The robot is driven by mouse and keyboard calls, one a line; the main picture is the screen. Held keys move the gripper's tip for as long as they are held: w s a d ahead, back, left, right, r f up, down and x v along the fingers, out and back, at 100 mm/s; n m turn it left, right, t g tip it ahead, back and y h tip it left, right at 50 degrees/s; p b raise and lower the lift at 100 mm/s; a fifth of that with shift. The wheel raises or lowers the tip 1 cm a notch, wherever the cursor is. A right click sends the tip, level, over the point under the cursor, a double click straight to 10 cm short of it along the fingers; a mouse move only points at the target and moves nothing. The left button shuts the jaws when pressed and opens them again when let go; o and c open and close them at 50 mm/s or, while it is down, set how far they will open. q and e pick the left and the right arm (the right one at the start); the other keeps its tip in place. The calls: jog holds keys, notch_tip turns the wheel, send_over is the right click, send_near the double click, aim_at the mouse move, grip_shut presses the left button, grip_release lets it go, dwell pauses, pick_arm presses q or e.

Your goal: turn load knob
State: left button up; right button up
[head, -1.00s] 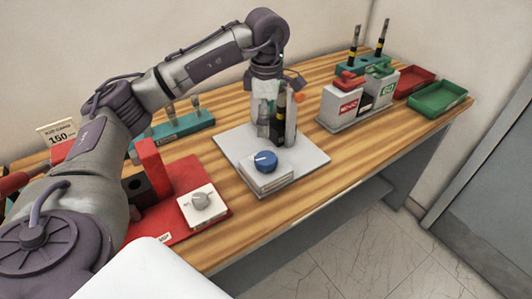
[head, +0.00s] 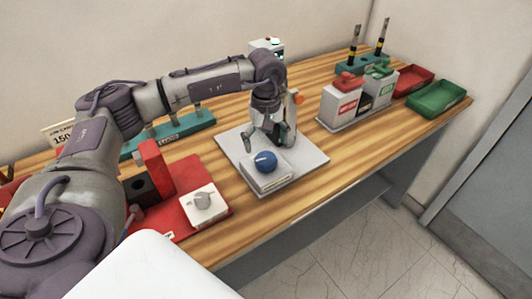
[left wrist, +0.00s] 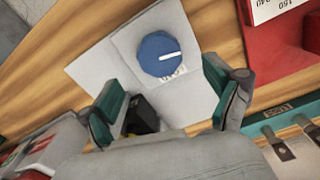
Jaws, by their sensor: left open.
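A round blue knob (head: 265,161) with a white pointer line sits on a light grey box (head: 268,180) at the front of a grey plate (head: 312,158). In the left wrist view the blue knob (left wrist: 160,54) lies ahead of the fingers, its pointer toward the right. Its label is too small to read. My left gripper (head: 273,141) is open and empty, just behind and above the knob. In the left wrist view its green-padded fingers (left wrist: 165,90) are spread apart, with the knob beyond their tips, not between them. My right gripper is not in view.
A green rack (head: 168,135) stands behind. A dark object stands behind my gripper, partly hidden.

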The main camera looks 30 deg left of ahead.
aim_at(266, 158)
pick_arm(q)
notch_tip(266, 158, down, 6)
jog(key=shift+p, duration=0.6)
jog(key=c, duration=1.1)
